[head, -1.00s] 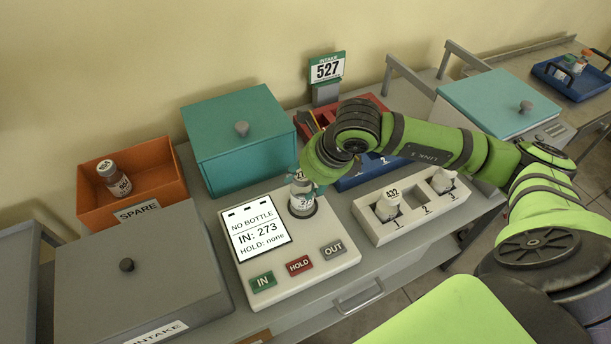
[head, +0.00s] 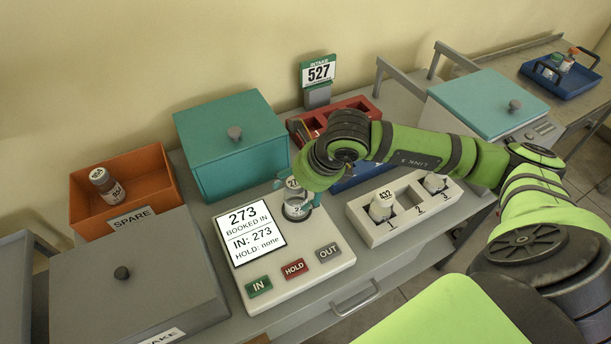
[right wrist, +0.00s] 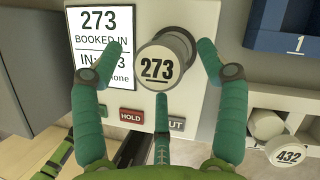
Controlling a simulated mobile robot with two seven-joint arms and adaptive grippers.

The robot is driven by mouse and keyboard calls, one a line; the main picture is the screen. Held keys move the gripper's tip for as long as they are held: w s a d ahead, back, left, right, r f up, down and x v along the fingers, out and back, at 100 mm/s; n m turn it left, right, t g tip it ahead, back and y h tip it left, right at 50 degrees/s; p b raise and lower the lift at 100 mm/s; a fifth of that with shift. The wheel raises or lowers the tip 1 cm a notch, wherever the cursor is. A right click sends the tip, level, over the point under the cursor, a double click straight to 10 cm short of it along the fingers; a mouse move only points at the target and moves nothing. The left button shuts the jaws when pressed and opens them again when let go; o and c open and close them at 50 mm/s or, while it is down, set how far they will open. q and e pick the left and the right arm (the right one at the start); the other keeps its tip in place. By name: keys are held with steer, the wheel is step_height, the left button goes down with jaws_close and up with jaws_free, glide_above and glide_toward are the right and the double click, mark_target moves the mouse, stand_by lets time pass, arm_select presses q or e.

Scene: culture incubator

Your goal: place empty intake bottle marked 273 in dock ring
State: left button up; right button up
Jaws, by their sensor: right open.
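The bottle marked 273 (head: 294,196) stands upright in the dock ring (head: 298,213) on the white dock panel (head: 318,254). Its cap with the number 273 (right wrist: 157,68) faces the camera in the right wrist view. My right gripper (head: 296,204) is around the bottle from above, with its teal fingers apart. In the right wrist view the fingers (right wrist: 160,78) are spread on either side of the bottle, with gaps to it. The panel's screen (head: 249,234) reads "273 BOOKED IN", "IN: 273", "HOLD: none".
A white rack (head: 368,229) to the right holds a bottle marked 432 (head: 381,206) and another bottle (head: 434,183). An orange SPARE bin (head: 150,186) with a bottle and a grey box (head: 130,275) stand left. A teal box (head: 232,140) is behind.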

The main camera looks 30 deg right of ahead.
steer(key=b+v, duration=0.3)
steer(key=v, duration=0.9)
